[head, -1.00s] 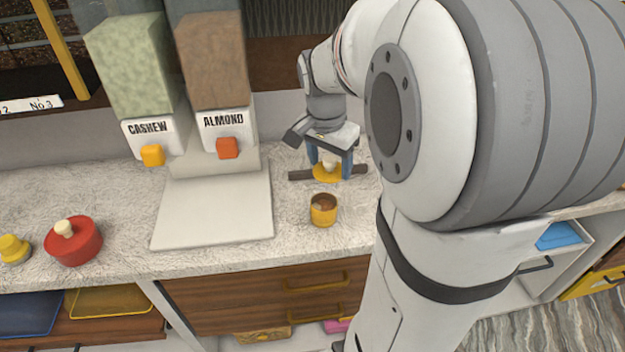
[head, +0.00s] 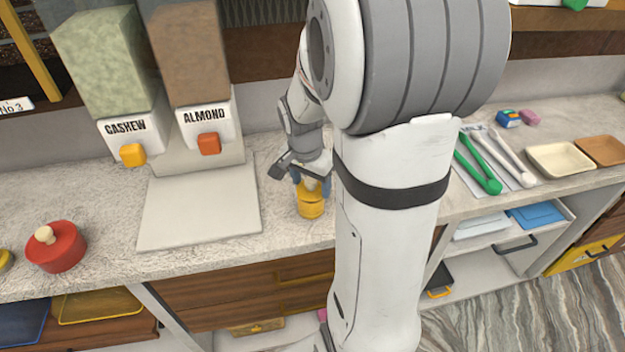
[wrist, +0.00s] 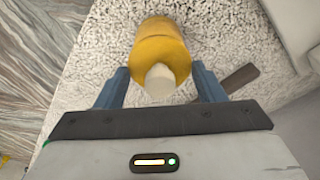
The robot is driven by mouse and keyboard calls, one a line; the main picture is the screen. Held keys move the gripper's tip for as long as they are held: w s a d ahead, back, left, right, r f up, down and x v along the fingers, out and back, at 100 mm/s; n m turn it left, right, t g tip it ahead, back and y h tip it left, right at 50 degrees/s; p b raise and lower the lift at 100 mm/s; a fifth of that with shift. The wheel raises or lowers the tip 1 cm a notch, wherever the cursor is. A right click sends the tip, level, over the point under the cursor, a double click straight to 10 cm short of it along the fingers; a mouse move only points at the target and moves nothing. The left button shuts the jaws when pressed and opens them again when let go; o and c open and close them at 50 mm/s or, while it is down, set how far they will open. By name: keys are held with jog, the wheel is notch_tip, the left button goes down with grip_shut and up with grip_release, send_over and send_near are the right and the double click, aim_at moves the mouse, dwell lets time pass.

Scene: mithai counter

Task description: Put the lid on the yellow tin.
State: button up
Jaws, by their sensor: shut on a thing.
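The yellow tin (head: 311,211) stands on the counter just right of the pale board in the head view. In the wrist view its wall (wrist: 157,27) shows beyond the lid. The yellow lid (wrist: 162,52) with a cream knob (wrist: 160,84) covers the tin's mouth. Lid and tin look lined up, with the tin's inside hidden. I cannot tell whether the lid sits fully down. My gripper (head: 312,186) is shut on the lid, its blue fingers on either side of the knob in the wrist view (wrist: 160,88).
A dark bar (wrist: 240,77) lies on the counter beside the gripper. The pale board (head: 195,212) under the cashew and almond dispensers is clear. A red lidded tin (head: 56,248) stands at left. Green tongs (head: 478,165) and trays (head: 560,159) are at right.

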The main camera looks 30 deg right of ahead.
aim_at(307, 194)
jog(key=shift+f, duration=0.1)
jog(key=shift+f+b, duration=0.4)
jog(key=shift+b, duration=0.15)
jog(key=o, duration=1)
jog(key=shift+r, duration=0.1)
jog(key=shift+r+p, duration=0.5)
jog(key=shift+p, duration=0.15)
notch_tip(307, 194, up, 11)
jog(key=s+a, duration=0.1)
jog(key=a, duration=0.1)
jog(key=s+a+n, duration=0.3)
jog(key=s+n, duration=0.1)
jog(key=s+a+f+n+t+y, duration=0.1)
jog(key=s+a+n, duration=0.2)
jog(key=n, duration=0.1)
jog(key=s+a+f+n+t, duration=0.1)
jog(key=s+a+n, duration=0.2)
jog(key=s+n, duration=0.1)
jog(key=shift+s+a+y, duration=0.3)
jog(key=shift+a, duration=0.1)
